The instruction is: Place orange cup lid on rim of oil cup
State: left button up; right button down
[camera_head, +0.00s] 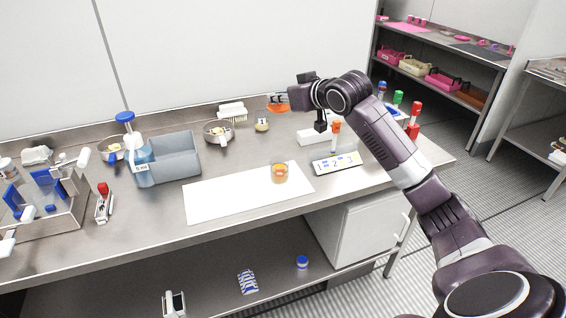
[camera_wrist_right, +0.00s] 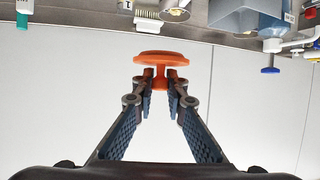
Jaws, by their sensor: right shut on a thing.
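My right gripper (camera_wrist_right: 159,84) is shut on the stem of the orange cup lid (camera_wrist_right: 160,57) in the right wrist view. The lid's wide disc lies beyond the fingertips. In the head view the lid (camera_head: 279,108) shows small and orange near the table's back edge, beside the right gripper (camera_head: 276,99), in the air as far as I can tell. A small cup with orange-yellow contents, apparently the oil cup (camera_head: 279,172), stands on the white mat (camera_head: 225,201), apart from the lid and nearer the table's front. My left gripper is out of view.
A blue-capped bottle (camera_head: 142,160) and grey bin (camera_head: 176,157) stand left of the mat. Metal bowls (camera_head: 218,132) are behind. A numbered card (camera_head: 335,163) and an orange-topped tube (camera_head: 335,133) are right of the cup. The mat around the cup is clear.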

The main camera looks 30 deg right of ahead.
notch_tip(320, 180, down, 18)
jog(key=p, duration=0.1)
jog(key=shift+f, duration=0.15)
dwell(0.4)
jog(key=c, duration=1.9)
grip_release()
jog(key=shift+w, duration=0.1)
jog(key=shift+c, duration=0.2)
jog(key=v, duration=1.2)
jog(key=shift+r+b, duration=0.35)
